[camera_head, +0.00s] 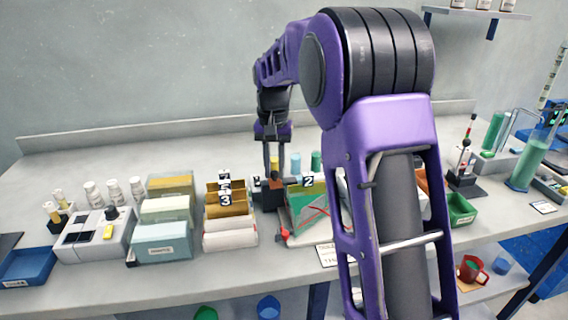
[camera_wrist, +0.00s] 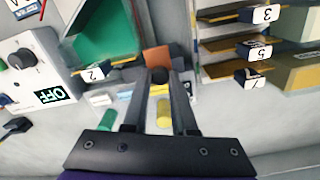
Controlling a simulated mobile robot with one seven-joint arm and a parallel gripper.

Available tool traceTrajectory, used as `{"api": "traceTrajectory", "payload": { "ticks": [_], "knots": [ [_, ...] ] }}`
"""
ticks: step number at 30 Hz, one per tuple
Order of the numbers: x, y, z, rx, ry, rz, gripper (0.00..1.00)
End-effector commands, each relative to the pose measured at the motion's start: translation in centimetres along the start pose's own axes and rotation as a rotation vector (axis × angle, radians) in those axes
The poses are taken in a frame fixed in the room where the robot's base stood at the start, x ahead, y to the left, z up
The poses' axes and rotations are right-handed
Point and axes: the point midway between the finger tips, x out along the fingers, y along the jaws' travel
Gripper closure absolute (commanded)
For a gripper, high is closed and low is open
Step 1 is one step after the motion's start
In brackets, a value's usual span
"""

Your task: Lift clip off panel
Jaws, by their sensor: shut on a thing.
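My gripper (camera_head: 274,174) points down behind the panel area. It also shows in the wrist view (camera_wrist: 158,76), its two fingers shut on a small dark piece, which I take for the clip (camera_wrist: 159,75). A brown block (camera_wrist: 157,57) lies right beyond the fingertips; whether the clip touches it cannot be told. The green panel (camera_head: 307,200) with label 2 stands tilted just right of my gripper in the head view, with red lines across it. In the wrist view the panel (camera_wrist: 100,38) is left of the fingers, apart from them.
Tan racks (camera_head: 230,199) with number labels stand left of my gripper. A box with a knob and an OFF label (camera_wrist: 54,94) is left in the wrist view. Bottles and pale boxes (camera_head: 163,242) fill the left. A green bin (camera_head: 462,210) stands right.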

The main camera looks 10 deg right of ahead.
Motion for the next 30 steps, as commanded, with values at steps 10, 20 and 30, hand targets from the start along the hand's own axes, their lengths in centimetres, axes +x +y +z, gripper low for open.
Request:
{"api": "traceTrajectory", "payload": {
  "ticks": [10, 20, 30],
  "knots": [
    [-0.1, -0.5, 0.1, -0.005, 0.002, -0.008, 0.61],
    [-0.1, -0.3, 0.1, -0.003, 0.001, -0.006, 0.61],
    [-5.7, -0.3, 0.0, -0.004, 0.004, -0.008, 0.61]
  ]
}}
